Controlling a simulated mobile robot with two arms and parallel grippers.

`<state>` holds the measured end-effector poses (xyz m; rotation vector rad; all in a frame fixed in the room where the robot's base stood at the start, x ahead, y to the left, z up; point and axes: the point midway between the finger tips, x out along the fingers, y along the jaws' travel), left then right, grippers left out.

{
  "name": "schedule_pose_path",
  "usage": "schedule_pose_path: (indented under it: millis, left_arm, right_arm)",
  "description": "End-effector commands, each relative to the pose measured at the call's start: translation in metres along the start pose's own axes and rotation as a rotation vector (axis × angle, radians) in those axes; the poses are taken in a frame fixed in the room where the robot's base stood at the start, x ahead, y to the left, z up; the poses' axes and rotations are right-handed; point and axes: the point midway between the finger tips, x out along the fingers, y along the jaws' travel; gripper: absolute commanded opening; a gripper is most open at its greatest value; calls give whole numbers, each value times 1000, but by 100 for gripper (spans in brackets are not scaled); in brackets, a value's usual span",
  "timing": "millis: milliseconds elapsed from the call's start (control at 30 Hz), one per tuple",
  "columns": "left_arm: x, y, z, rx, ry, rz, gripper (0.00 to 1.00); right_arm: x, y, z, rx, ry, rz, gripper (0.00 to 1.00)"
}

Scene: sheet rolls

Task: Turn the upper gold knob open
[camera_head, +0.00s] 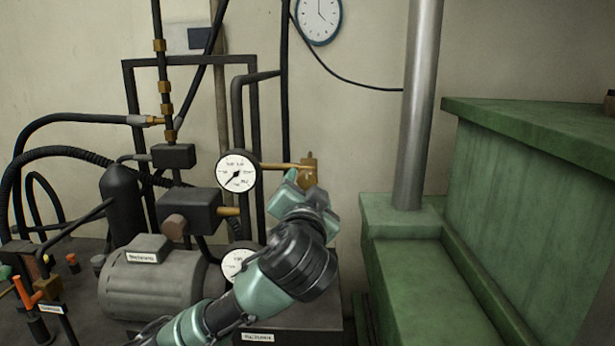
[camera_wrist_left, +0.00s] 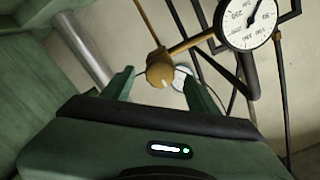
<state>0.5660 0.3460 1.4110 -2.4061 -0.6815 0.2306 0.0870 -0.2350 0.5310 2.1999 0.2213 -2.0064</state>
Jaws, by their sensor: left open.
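The upper gold knob (camera_head: 308,167) sits at the right end of a thin gold pipe, beside the upper white gauge (camera_head: 238,172). My left gripper (camera_head: 297,184) is just below and in front of it, hiding its lower part. In the left wrist view the rounded knob (camera_wrist_left: 160,68) shows between the two spread green fingers of my left gripper (camera_wrist_left: 157,86), near their tips. I see no finger touching it. The gauge (camera_wrist_left: 249,22) is at the upper right there. My right gripper is in neither view.
A grey motor (camera_head: 152,285) and a black valve block (camera_head: 190,212) stand left of my arm. A lower gauge (camera_head: 240,264) is partly hidden behind my arm. Black hoses and a frame fill the left. A green machine (camera_head: 525,165) and a steel column (camera_head: 418,105) stand right.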

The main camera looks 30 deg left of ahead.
Motion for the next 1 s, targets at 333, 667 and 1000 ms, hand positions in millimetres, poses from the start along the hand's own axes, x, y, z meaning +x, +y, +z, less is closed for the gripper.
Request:
schedule_pose_path:
  millis: [333, 667, 1000]
  left_arm:
    - [39, 0, 0, 0, -1, 1, 60]
    - [40, 0, 0, -1, 0, 2, 43]
    - [40, 1, 1, -8, 0, 3, 0]
  right_arm:
    - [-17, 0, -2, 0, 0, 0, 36]
    - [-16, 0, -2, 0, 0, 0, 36]
    - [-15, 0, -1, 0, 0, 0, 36]
